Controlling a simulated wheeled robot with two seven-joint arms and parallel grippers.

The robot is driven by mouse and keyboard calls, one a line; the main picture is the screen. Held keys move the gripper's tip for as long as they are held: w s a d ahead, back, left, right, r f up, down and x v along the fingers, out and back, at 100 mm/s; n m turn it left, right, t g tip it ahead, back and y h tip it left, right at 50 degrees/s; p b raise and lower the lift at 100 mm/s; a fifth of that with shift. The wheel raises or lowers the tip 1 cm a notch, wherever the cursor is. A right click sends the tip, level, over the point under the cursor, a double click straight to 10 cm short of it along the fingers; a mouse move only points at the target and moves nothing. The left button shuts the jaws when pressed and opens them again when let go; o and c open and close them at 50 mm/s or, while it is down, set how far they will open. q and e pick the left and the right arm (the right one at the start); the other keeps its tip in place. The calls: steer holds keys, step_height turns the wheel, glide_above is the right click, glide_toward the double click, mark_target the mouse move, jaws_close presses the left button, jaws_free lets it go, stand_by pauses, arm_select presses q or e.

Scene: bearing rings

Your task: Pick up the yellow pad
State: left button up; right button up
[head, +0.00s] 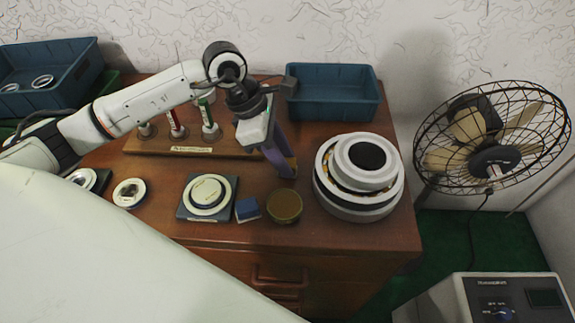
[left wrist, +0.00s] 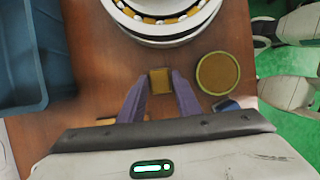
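The yellow pad (left wrist: 160,81) is a small mustard-coloured block on the wooden cabinet top. In the left wrist view it lies between the fingertips of my left gripper (left wrist: 158,80), with a gap showing on either side. The purple fingers of my left gripper also show in the head view (head: 284,168), pointing down at the cabinet top. There they largely hide the pad. The left gripper is open. My right gripper does not show in either view.
A large white bearing (head: 358,178) stands just right of the left gripper. A round brown-topped tin (head: 285,206) and a small blue block (head: 248,210) lie in front. A wooden stand (head: 165,146) holds several upright tools behind left. A blue bin (head: 335,97) is at the back.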

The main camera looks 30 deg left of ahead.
arm_select(q)
steer(key=c, duration=0.6)
steer(key=shift+r, duration=0.15)
steer(key=shift+c, duration=0.2)
step_height(320, 180, up, 10)
steer(key=shift+o, duration=1.1)
steer(key=shift+c, duration=0.6)
